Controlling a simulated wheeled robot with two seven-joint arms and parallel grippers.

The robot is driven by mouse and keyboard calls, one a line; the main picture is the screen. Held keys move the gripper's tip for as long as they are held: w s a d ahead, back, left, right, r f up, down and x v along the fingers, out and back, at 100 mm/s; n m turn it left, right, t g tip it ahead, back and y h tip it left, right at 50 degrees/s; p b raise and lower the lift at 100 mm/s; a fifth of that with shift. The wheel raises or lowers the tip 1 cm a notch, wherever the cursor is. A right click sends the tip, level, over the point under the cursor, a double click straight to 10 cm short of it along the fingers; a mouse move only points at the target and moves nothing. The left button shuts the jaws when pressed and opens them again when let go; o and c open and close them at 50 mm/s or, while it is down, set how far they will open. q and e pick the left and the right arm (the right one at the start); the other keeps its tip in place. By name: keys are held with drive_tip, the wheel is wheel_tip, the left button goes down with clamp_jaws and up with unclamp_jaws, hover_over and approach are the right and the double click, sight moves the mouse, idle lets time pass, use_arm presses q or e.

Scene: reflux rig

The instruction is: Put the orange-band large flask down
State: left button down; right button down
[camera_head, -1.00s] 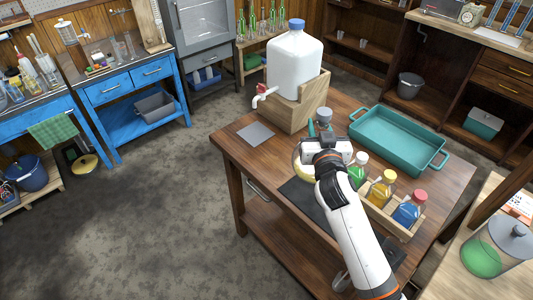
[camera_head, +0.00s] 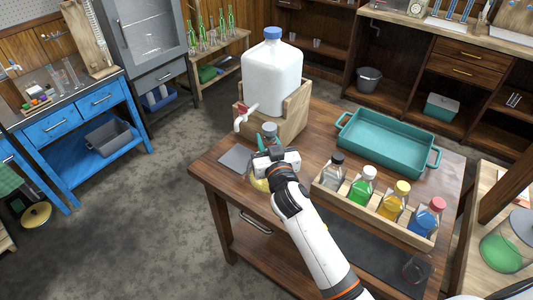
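My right gripper (camera_head: 268,160) is over the near left part of the wooden table (camera_head: 323,150), in front of the white jug's wooden stand. A rounded, yellowish glass piece (camera_head: 259,184) shows just below the gripper and looks like the body of a flask. The gripper and wrist hide most of it. No orange band can be made out. My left gripper is not in view.
A grey pad (camera_head: 235,158) lies to the left. A wooden rack (camera_head: 330,197) of capped bottles, a teal tray (camera_head: 343,127) and a dark mat (camera_head: 365,262) are to the right.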

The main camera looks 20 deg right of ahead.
wheel_tip(320, 180, down, 3)
drive_tip(key=shift+r, duration=0.2)
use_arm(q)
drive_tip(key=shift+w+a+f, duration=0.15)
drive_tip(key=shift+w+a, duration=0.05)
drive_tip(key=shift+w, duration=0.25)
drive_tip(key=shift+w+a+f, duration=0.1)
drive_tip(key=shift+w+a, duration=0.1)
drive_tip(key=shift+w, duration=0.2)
use_arm(e)
drive_tip(key=shift+f, duration=0.45)
use_arm(q)
drive_tip(key=shift+b, duration=0.35)
use_arm(e)
drive_tip(key=shift+f, duration=0.2)
drive_tip(key=c, duration=1.1)
unclamp_jaws()
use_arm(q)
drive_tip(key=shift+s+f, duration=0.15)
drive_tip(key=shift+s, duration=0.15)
use_arm(e)
drive_tip(key=shift+r, duration=0.1)
